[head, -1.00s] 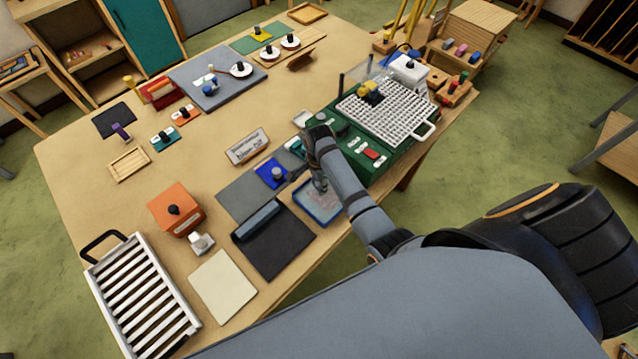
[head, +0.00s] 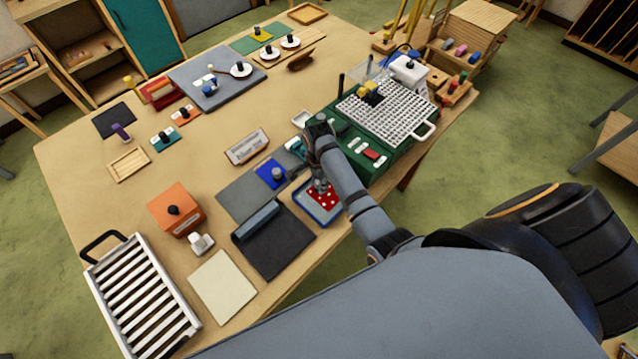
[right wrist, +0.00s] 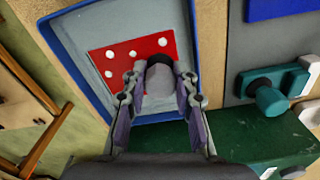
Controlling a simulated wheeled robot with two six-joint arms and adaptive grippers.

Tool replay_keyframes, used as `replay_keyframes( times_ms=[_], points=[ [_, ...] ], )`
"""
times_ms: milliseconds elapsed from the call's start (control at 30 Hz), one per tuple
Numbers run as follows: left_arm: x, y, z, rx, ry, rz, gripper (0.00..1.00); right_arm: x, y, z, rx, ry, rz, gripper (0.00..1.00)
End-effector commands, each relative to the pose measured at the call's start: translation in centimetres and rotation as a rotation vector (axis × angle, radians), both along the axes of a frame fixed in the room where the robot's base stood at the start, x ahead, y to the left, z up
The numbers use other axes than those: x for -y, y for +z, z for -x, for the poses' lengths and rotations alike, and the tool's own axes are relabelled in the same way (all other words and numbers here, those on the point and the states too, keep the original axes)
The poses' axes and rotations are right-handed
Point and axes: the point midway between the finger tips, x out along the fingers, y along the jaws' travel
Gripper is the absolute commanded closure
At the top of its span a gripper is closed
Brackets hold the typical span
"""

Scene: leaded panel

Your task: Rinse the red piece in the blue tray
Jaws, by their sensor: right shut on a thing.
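The blue tray (head: 306,210) is shallow, with a blue rim and a pale inside, near the table's front edge. It also shows in the right wrist view (right wrist: 196,40). The red piece (head: 326,200) is a flat red rectangle with several white spots, within the tray's outline. It fills the middle of the right wrist view (right wrist: 120,62). My right gripper (head: 320,186) is over the tray. In the right wrist view my right gripper (right wrist: 160,84) is shut on the grey, round knob of the red piece. I cannot tell whether the piece touches the tray's floor. My left gripper is not in view.
A green board (head: 388,160) with a white grid (head: 385,112) stands right of the tray. A blue plate with a knob (head: 268,172) lies on a grey mat to the left. A dark mat (head: 277,252) lies beside the tray. The table's front edge is close.

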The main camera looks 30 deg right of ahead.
Motion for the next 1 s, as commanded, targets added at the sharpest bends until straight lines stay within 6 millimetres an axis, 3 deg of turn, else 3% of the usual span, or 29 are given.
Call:
replay_keyframes(
  times_ms=[533, 1000],
  points=[
    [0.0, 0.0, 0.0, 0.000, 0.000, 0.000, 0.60, 0.0, 3.8, 0.0, 0.002, 0.000, 0.000, 1.00],
    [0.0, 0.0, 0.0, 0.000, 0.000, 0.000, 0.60, 0.0, 4.1, 0.0, 0.001, 0.000, 0.000, 1.00]
  ],
)
